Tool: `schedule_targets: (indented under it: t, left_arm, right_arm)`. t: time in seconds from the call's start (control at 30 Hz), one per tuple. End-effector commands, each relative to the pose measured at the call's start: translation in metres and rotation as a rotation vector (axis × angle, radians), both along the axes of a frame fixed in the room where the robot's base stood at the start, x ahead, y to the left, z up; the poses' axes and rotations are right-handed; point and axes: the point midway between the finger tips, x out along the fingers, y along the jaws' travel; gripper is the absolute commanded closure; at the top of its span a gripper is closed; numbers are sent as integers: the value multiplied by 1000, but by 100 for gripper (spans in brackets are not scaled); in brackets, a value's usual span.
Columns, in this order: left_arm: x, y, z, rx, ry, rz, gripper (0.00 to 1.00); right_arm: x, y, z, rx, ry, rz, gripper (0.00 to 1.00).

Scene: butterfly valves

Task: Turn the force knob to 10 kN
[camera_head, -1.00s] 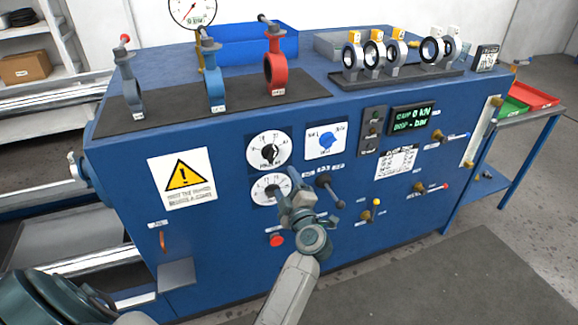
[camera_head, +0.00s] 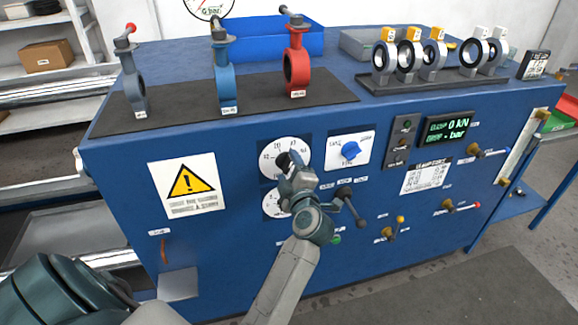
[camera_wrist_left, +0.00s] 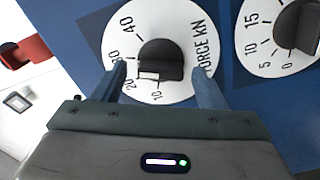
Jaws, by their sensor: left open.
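The force knob (camera_wrist_left: 160,60) is black and sits at the centre of a white dial (camera_head: 287,148) marked FORCE KN, the upper of two dials on the blue front panel. Its pale mark points toward the 10 and 20 side of the scale; the exact value is hard to tell. My left gripper (camera_head: 291,168) is at this dial and hides part of it. In the left wrist view its open fingers (camera_wrist_left: 160,82) stand on either side of the knob, with gaps showing. The readout (camera_head: 447,129) shows 0 kN. My right gripper is not in view.
The lower dial (camera_head: 270,204) is partly hidden by my left arm. A blue selector knob (camera_head: 350,150), a dark lever (camera_head: 349,203) and yellow-brass handles (camera_head: 394,229) project from the panel to the right. Valves (camera_head: 296,70) stand on top.

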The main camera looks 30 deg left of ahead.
Motion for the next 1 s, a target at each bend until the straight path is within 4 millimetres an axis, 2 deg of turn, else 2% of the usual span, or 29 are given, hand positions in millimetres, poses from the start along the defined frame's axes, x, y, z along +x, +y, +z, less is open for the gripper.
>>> schedule_targets:
  t: [0.33, 0.57, 1.0]
  left_arm:
    - [0, 1, 0, 1, -1, 0, 35]
    - [0, 1, 0, 1, -1, 0, 79]
    - [0, 1, 1, -56, -67, -1, 79]
  right_arm:
    - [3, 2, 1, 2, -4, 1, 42]
    - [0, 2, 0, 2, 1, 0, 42]
    - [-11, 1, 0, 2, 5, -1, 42]
